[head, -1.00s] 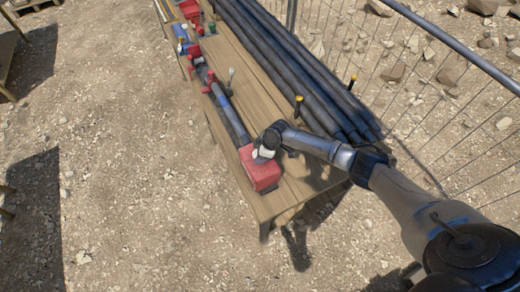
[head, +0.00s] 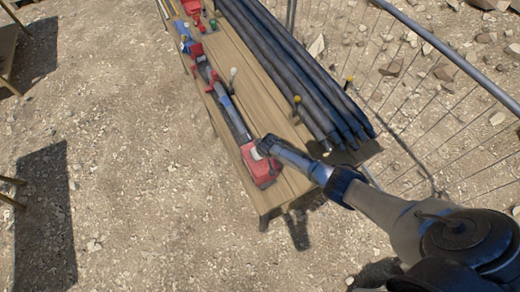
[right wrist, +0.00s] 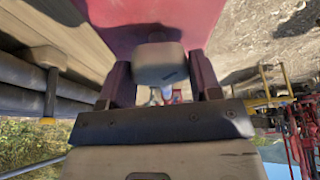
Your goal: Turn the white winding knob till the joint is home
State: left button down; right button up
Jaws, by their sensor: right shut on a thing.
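A red block (head: 264,172) sits at the near end of the wooden bench, with the white winding knob (head: 256,153) on it. In the right wrist view the knob (right wrist: 158,64) is a pale rounded block between my two fingers, in front of the red body (right wrist: 150,14). My right gripper (head: 262,147) is shut on the knob, with a finger (right wrist: 121,84) on one side and a finger (right wrist: 203,74) on the other. A dark pipe (head: 238,122) with a blue band runs from the block along the bench. The joint's fit is too small to tell. My left gripper is out of view.
Several long black pipes (head: 290,70) lie along the bench's right side. Short yellow-topped posts (head: 297,101) and a pale-topped post (head: 233,73) stand on the bench (head: 258,80). A wire fence (head: 455,75) runs at the right. Open gravel (head: 120,140) lies at the left.

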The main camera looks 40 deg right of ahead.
jog(key=shift+a+m+h+p, duration=0.1)
jog(key=shift+m+h+p, duration=0.3)
jog(key=shift+m, duration=0.7)
jog(key=shift+m+h, duration=0.3)
jog(key=shift+m, duration=0.6)
jog(key=o, duration=0.9)
jog(key=shift+r, duration=0.1)
